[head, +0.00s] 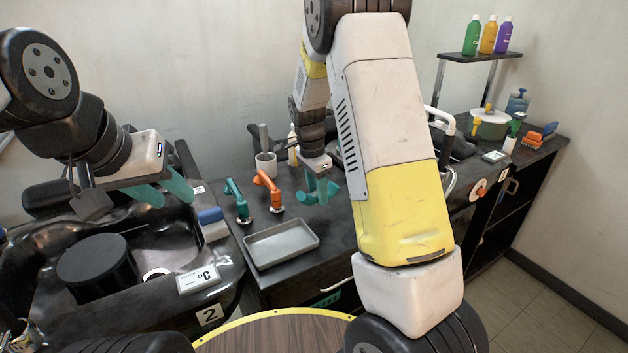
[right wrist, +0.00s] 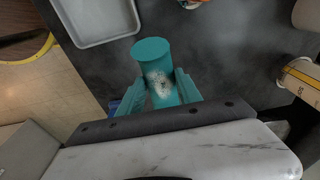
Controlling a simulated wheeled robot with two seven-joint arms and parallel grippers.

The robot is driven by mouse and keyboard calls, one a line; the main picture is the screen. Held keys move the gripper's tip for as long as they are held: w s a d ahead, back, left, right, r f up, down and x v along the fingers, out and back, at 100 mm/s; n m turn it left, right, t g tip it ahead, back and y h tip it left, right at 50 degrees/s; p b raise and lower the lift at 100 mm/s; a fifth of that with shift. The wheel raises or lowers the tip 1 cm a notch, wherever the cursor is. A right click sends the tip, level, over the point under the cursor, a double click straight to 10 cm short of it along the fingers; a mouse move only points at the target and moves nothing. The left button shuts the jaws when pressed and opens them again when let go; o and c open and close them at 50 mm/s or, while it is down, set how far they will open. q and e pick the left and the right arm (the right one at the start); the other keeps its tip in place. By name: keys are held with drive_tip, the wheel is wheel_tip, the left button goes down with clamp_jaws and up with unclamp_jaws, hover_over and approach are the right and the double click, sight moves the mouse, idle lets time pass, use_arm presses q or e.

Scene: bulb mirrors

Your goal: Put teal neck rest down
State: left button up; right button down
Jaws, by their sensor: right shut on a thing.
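The teal neck rest (right wrist: 152,53) is a short teal cylinder between the fingers of my right gripper (right wrist: 158,92) in the right wrist view. A pale, speckled patch marks its side. In the head view my right gripper (head: 318,184) is over the dark counter, with the teal neck rest (head: 331,192) partly hidden by the fingers. I cannot tell whether the neck rest touches the counter. My left gripper (head: 163,192) is at the left above the black basin, its teal fingers apart and empty.
A grey metal tray (head: 282,262) lies on the counter (head: 320,222) left of the neck rest. A teal tool (head: 240,205) and an orange one (head: 271,192) stand behind the tray. A grey cup (head: 265,163) is further back. My right arm hides part of the counter.

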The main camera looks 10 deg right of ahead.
sight(329, 179)
drive_tip(key=w+d, duration=0.1)
drive_tip(key=w, duration=0.1)
drive_tip(key=w+d, duration=0.3)
drive_tip(key=w, duration=0.1)
drive_tip(key=shift+w+d+f, duration=0.2)
drive_tip(key=shift+d+f, duration=0.15)
drive_tip(key=shift+f, duration=1.8)
drive_tip(key=shift+f, duration=0.1)
drive_tip(key=c, duration=0.8)
unclamp_jaws()
